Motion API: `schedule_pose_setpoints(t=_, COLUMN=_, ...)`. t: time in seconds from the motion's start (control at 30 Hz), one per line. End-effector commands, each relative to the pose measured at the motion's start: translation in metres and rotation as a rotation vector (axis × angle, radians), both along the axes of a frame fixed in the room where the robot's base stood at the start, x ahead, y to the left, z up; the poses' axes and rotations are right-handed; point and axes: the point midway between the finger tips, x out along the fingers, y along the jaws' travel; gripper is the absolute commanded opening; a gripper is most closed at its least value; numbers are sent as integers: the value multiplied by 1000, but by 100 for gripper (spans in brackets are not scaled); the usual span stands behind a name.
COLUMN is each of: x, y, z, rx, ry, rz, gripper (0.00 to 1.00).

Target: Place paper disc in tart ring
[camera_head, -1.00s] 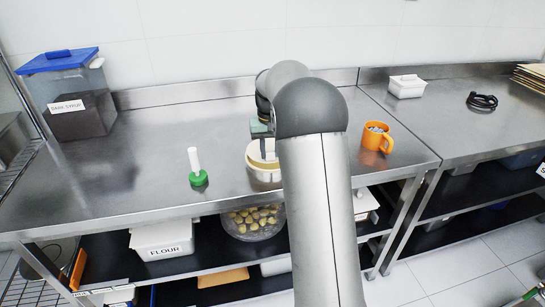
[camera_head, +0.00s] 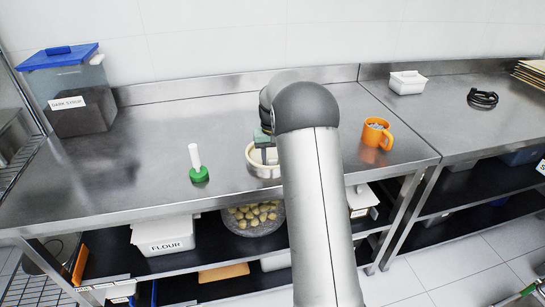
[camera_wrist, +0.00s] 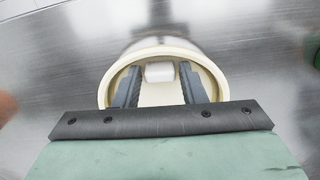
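The tart ring (camera_head: 250,165) is a cream, round, shallow ring on the steel worktop, partly hidden by my arm. In the wrist view its rim (camera_wrist: 103,92) surrounds my fingers. The paper disc (camera_wrist: 161,94) appears as a pale beige surface inside the ring; its edge is mostly hidden, so I cannot tell whether it lies flat. A small white rounded block (camera_wrist: 160,72) sits on it, between my fingertips. My gripper (camera_wrist: 158,80) is open, its two dark fingers apart on either side of the block. In the head view the gripper (camera_head: 267,156) is at the ring.
A green-based tool with a white handle (camera_head: 196,164) stands left of the ring. An orange mug (camera_head: 375,136) is to the right. A lidded dark syrup bin (camera_head: 75,95) stands at the back left.

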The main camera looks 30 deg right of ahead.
Motion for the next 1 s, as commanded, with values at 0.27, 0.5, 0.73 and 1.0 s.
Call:
schedule_pose_setpoints(t=0.27, x=0, y=0, z=2, rx=0, ry=-1, rz=0, gripper=37)
schedule_pose_setpoints(t=0.5, x=1, y=0, z=32, rx=-2, ry=-6, rz=0, gripper=37)
schedule_pose_setpoints(t=0.73, x=1, y=0, z=83, rx=-1, ry=-5, rz=0, gripper=37)
schedule_pose_setpoints(t=1.0, x=0, y=0, z=119, rx=0, ry=-1, rz=0, gripper=37)
